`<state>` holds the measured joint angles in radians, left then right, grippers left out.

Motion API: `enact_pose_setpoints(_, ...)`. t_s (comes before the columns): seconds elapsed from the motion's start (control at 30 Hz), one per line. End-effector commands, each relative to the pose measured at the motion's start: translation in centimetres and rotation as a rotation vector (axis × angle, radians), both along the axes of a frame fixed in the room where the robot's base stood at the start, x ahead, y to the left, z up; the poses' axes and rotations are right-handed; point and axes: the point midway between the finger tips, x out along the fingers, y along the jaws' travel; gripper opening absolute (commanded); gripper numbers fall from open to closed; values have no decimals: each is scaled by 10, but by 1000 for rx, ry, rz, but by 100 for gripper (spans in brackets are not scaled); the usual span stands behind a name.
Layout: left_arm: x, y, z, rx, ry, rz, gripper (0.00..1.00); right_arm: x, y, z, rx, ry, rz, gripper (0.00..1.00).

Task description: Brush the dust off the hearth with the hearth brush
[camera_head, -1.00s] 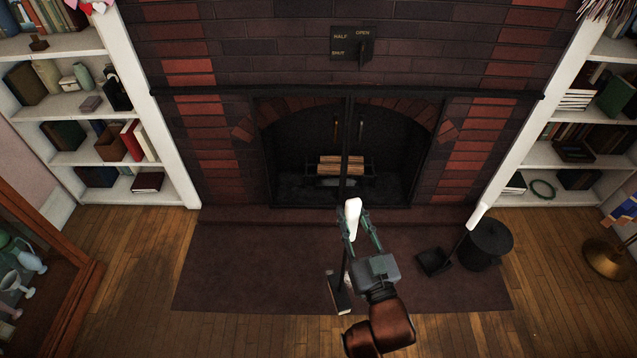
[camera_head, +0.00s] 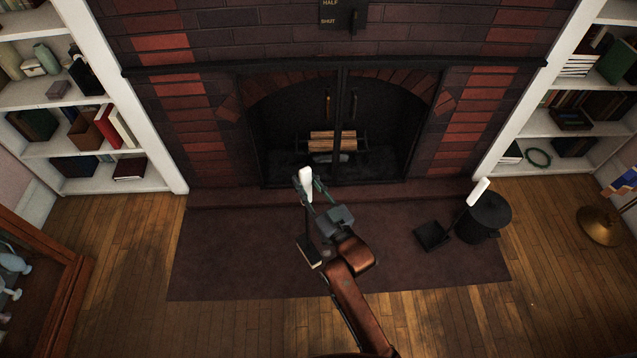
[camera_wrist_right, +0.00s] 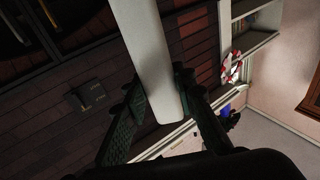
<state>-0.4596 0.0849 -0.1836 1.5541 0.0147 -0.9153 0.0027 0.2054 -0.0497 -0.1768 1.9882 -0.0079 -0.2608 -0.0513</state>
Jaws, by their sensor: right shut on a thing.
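The hearth brush (camera_head: 306,183) has a white handle and a dark head with a pale edge. My right gripper (camera_head: 308,190) is shut on its white handle, which also fills the middle of the right wrist view (camera_wrist_right: 150,55) between the two fingers. The handle stands up from the gripper, and the brush head (camera_head: 309,250) is below, over the dark hearth (camera_head: 235,250). I cannot tell whether the bristles touch the slab. No dust can be made out on the hearth at this size. My left gripper is not in view.
A black bucket (camera_head: 484,218) and a dustpan (camera_head: 430,236) with a white handle stand on the hearth's right side. The firebox with logs (camera_head: 334,141) is behind. White shelves (camera_head: 145,130) flank the fireplace. A wooden cabinet (camera_head: 45,290) is at lower left. The hearth's left part is clear.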

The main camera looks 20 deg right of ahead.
Motion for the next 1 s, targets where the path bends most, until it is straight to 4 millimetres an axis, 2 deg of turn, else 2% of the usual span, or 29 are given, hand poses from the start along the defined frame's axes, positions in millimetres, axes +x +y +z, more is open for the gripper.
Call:
enact_pose_setpoints(0.1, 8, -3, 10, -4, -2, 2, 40, 29, -4, -40, -3, -1, 12, 0)
enact_pose_setpoints(0.3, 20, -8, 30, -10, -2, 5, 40, 69, -29, -103, -2, 0, -26, 0)
enact_pose_setpoints(0.5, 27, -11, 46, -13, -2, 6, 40, 92, -58, -146, -1, -1, -93, 0)
enact_pose_setpoints(0.7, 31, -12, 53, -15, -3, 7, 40, 100, -73, -164, -2, -4, -133, 0)
enact_pose_setpoints(1.0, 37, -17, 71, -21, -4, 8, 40, 100, -75, -176, -1, -2, -138, 0)
